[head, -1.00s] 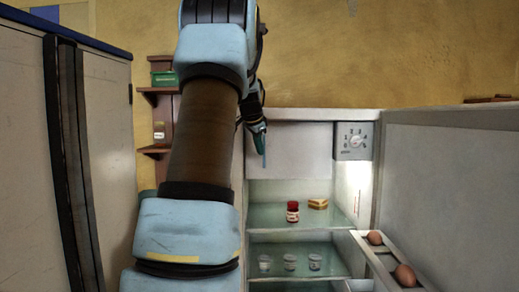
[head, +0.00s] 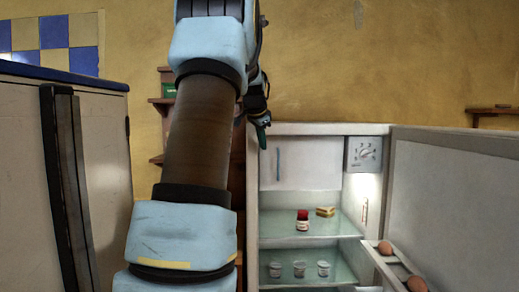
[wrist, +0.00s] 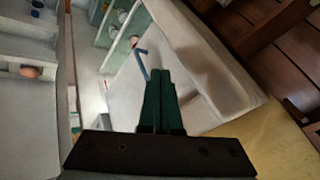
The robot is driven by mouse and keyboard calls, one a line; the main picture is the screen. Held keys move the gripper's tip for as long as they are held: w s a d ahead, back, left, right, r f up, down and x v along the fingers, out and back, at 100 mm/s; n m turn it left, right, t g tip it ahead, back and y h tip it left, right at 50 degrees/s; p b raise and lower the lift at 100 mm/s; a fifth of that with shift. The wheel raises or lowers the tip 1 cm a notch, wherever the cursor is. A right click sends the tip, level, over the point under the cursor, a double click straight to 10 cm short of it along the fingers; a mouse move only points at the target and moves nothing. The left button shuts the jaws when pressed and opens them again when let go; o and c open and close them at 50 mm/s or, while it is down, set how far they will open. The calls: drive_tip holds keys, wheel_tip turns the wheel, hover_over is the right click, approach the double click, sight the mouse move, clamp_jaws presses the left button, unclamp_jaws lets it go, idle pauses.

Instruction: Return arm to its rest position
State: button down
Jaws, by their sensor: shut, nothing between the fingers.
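My arm rises up the middle of the head view, bent at the top. My gripper (head: 262,136) hangs beyond it, just in front of the top left edge of the open fridge (head: 320,129). In the wrist view, the green fingers (wrist: 159,88) are together and empty. The fridge's freezer compartment with its blue handle shows beside the fingers. A gap between the gripper and the fridge cannot be judged well.
The fridge door (head: 455,190) stands open at right with eggs (head: 385,247) in its rack. A red-lidded jar (head: 302,220) and several cups (head: 299,269) sit on shelves. A closed cabinet (head: 105,160) stands close at left. A wall shelf (head: 158,101) is behind my arm.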

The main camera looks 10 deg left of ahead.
drive_tip(key=s+f+n+g, duration=0.2)
drive_tip(key=s+f, duration=0.6)
drive_tip(key=s, duration=0.4)
drive_tip(key=s+f+n+g, duration=0.2)
drive_tip(key=s+f+n, duration=0.2)
drive_tip(key=s+f, duration=0.5)
drive_tip(key=s+d+f+n+g, duration=0.1)
drive_tip(key=s+f+n, duration=0.2)
drive_tip(key=s+f, duration=0.6)
drive_tip(key=s, duration=0.6)
drive_tip(key=shift+f+g+y, duration=0.15)
drive_tip(key=shift+g+y, duration=0.25)
drive_tip(key=shift+w+d, duration=0.1)
